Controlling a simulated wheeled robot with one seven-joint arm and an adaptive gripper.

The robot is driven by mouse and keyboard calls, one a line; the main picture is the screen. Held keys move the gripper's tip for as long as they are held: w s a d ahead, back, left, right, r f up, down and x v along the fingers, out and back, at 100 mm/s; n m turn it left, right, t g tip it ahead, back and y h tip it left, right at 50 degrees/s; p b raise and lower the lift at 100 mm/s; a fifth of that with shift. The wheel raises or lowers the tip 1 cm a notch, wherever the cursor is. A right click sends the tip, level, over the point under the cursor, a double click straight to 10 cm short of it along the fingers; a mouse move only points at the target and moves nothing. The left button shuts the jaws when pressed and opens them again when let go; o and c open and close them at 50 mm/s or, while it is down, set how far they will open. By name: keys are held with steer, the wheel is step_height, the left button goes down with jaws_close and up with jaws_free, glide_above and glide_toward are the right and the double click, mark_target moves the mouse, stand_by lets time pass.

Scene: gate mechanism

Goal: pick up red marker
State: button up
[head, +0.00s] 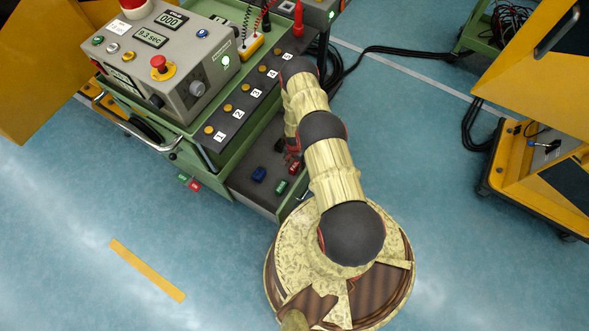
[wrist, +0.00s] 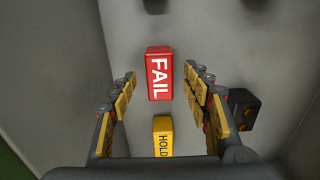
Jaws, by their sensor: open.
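The red marker is a red block (wrist: 159,75) with white FAIL lettering, lying on a grey surface in the wrist view. In the head view a red block (head: 294,168) lies in the open drawer of the green cart, partly near my arm. My gripper (wrist: 161,84) is open, with yellow-padded fingers on the left and right of the red block in the picture. Gaps show on both sides, and I see no contact. In the head view my gripper is mostly hidden by my arm, over the drawer.
A yellow HOLD block (wrist: 163,137) lies just below the red block in the wrist view. A dark block (wrist: 243,108) is beyond the right fingers. In the head view, a blue block (head: 258,174) and a green block (head: 281,187) share the drawer (head: 240,187).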

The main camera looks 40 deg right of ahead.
step_height(320, 180, down, 3)
steer(key=shift+r+b, duration=0.2)
steer(key=shift+b, duration=0.2)
steer(key=c, duration=1.1)
steer(key=shift+c, duration=0.7)
step_height(320, 180, up, 30)
steer(key=p, duration=1.6)
